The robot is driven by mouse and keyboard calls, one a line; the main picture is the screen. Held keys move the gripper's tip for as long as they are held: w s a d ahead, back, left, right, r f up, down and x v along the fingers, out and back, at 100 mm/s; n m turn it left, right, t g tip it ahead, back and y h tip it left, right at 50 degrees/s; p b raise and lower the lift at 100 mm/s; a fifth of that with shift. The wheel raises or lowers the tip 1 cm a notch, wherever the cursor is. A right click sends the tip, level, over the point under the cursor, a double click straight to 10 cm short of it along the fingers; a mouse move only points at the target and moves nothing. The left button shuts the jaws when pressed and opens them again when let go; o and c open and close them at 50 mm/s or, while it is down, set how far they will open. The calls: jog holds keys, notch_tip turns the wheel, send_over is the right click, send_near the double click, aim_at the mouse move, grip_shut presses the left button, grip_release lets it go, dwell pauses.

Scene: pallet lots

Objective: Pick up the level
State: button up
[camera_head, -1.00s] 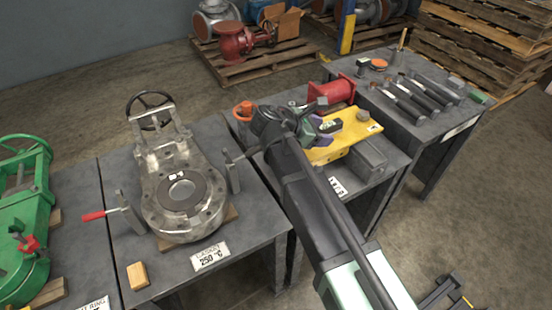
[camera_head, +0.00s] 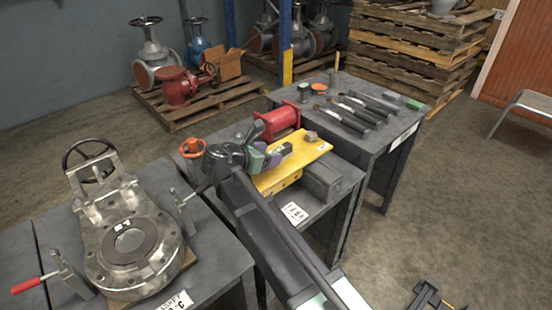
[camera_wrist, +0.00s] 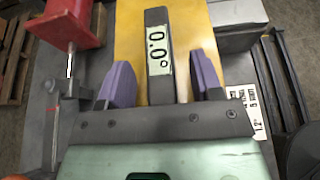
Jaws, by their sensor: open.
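The level is a dark bar with a pale display reading 0.0°, seen in the wrist view (camera_wrist: 157,17). It lies on a yellow block (camera_wrist: 120,40), which also shows in the head view (camera_head: 308,150). My gripper (camera_wrist: 163,78) is open, with one purple finger on each side of the level's near part. A gap shows between each finger and the level, so it is not gripped. In the head view my gripper (camera_head: 274,160) is over the yellow block and largely hides the level.
A red flanged spool (camera_head: 280,121) stands behind the yellow block, and a grey box (camera_head: 322,183) sits to its right. A metal valve (camera_head: 130,245) is on the left table. Several dark-handled tools (camera_head: 352,112) lie on the far table. The floor at right is mostly open.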

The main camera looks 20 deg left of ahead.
jog(key=shift+x, duration=0.8)
grip_shut()
